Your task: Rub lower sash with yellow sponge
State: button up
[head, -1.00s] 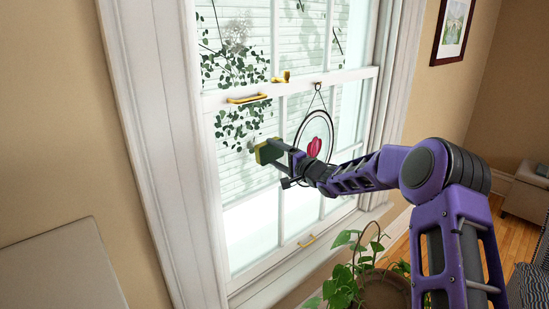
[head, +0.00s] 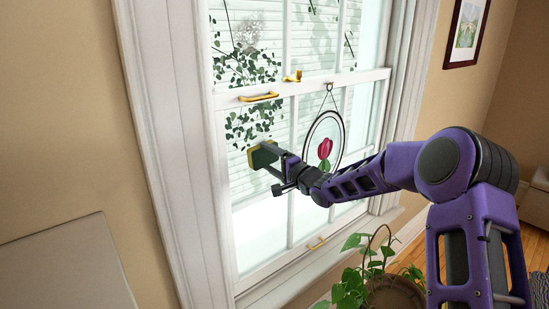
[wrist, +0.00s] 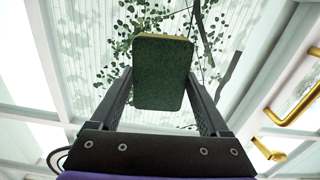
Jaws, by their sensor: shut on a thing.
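My gripper (head: 271,158) is shut on the yellow sponge (head: 262,153), which has a dark green scouring side. In the wrist view the sponge's green face (wrist: 160,72) sits between the two fingers, with a thin yellow edge at its top. The lower sash (head: 286,104) is white-framed with several glass panes. The sponge is in front of its upper left glass, below the brass handle (head: 259,97); I cannot tell whether it touches the glass.
A round tulip ornament (head: 325,147) hangs on the sash, close to the right of my gripper. A potted plant (head: 393,291) stands below my arm. A brass latch (head: 292,77) and lower handle (head: 317,243) stick out from the window. A framed picture (head: 467,32) hangs at right.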

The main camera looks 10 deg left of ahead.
aim_at(258, 153)
jog(key=shift+s+a+b, duration=0.75)
jog(key=shift+s+a, duration=1.25)
jog(key=shift+s, duration=0.15)
jog(key=shift+r+p, duration=0.95)
jog(key=shift+r, duration=0.25)
jog(key=shift+w+d+p, duration=0.25)
jog(key=shift+d+p, duration=0.1)
jog(key=shift+w+d+f+p, duration=0.15)
jog(key=shift+w+d+p, duration=0.15)
jog(key=shift+w+d, duration=0.35)
jog(key=w+d, duration=0.6)
jog(key=w, duration=0.1)
jog(key=shift+d, duration=0.15)
jog(key=v, duration=0.6)
